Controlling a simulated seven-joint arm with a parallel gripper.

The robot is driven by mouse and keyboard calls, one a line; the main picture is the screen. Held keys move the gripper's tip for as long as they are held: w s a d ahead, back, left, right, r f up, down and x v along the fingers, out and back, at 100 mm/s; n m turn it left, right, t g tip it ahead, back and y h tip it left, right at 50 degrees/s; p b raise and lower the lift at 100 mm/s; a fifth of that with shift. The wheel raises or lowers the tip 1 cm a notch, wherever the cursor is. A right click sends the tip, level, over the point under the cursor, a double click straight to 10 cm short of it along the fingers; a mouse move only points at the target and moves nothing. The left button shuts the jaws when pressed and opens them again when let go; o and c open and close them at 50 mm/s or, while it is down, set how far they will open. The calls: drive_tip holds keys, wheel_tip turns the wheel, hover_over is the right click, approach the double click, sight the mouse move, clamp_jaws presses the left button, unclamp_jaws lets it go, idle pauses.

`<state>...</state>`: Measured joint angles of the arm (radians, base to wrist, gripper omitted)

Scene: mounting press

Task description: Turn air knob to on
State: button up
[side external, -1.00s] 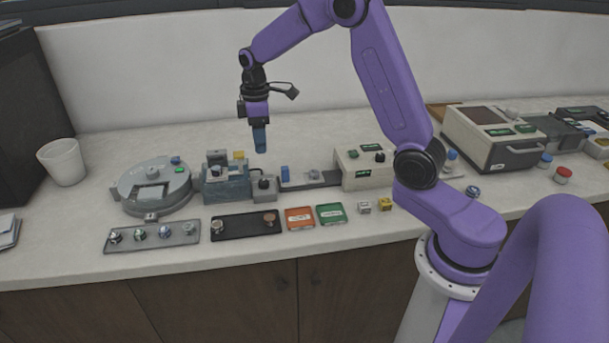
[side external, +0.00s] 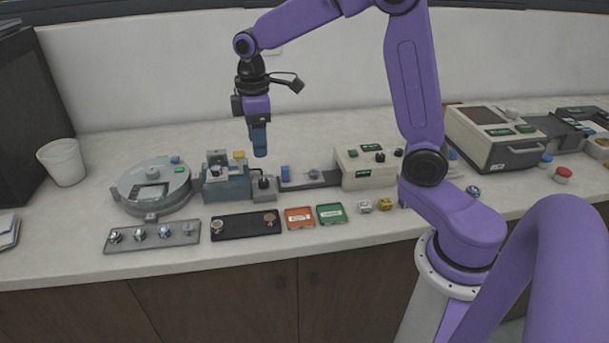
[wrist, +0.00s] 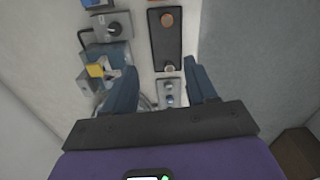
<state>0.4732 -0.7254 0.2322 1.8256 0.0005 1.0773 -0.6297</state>
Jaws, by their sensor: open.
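The same knob shows at the upper left of the wrist view (wrist: 114,27).
A round grey unit (side external: 154,188) stands left of the press. A cream control box (side external: 358,178) with dark knobs stands right. In front lie a grey tray (side external: 185,241) with several parts, a black tray (side external: 245,228), and orange (side external: 299,217) and green (side external: 331,213) cards.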

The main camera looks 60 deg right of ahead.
drive_tip(key=s+a, duration=0.2)
drive_tip(key=s, duration=0.6)
drive_tip(key=s+a+n, duration=0.1)
drive_tip(key=s+a, duration=0.2)
drive_tip(key=s, duration=0.5)
drive_tip(key=shift+a+f, duration=0.2)
drive_tip(key=shift+a, duration=0.05)
drive_tip(key=m, duration=0.8)
hover_over(262, 181)
wheel_tip(262, 181, down, 18)
drive_tip(key=shift+d+r, duration=0.1)
